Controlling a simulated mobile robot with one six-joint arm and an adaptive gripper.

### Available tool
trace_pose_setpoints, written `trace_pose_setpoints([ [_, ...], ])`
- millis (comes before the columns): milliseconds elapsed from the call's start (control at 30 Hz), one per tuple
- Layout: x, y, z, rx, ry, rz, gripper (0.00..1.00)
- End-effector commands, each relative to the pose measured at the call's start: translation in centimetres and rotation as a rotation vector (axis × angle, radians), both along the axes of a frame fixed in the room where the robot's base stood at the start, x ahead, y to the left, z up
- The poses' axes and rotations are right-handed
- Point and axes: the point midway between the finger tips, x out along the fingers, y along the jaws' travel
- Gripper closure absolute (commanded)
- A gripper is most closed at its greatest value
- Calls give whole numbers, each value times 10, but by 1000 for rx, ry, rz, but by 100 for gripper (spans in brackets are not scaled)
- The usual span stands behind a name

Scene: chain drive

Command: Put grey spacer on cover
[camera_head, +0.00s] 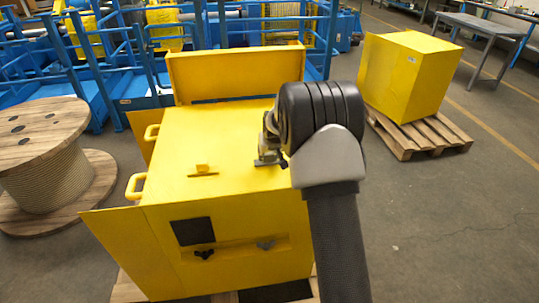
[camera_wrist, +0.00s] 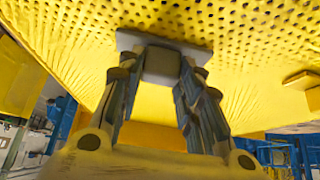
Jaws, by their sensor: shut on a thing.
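The grey spacer is a flat plate with a block on it. It shows between the fingers of my gripper (camera_wrist: 162,68) in the wrist view (camera_wrist: 163,64), and its edge shows below the gripper in the head view (camera_head: 266,162). My gripper (camera_head: 268,152) is shut on the block from both sides. The plate lies at the top face of the yellow cover (camera_head: 225,165), near its right edge; whether it touches or hangs just above, I cannot tell. In the wrist view the cover (camera_wrist: 260,30) is perforated. My arm hides part of the cover's right side.
A yellow plate with a block (camera_head: 202,170) sits on the cover left of my gripper. A raised yellow panel (camera_head: 235,72) stands behind it, and handles (camera_head: 134,187) are on the left. A wooden spool (camera_head: 40,150) and a yellow box (camera_head: 405,75) on a pallet stand apart.

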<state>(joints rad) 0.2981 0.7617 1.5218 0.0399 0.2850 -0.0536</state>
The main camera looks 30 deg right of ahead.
Motion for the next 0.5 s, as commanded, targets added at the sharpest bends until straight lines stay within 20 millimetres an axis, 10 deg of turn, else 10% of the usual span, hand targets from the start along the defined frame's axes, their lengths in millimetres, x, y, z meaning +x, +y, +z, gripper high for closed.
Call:
trace_pose_setpoints([
  [33, 0, 0, 0, 0, 0, 0, 99],
  [67, 0, 0, 0, 0, 1, 0, 65],
  [500, 0, 0, 0, 0, 1, 1, 47],
])
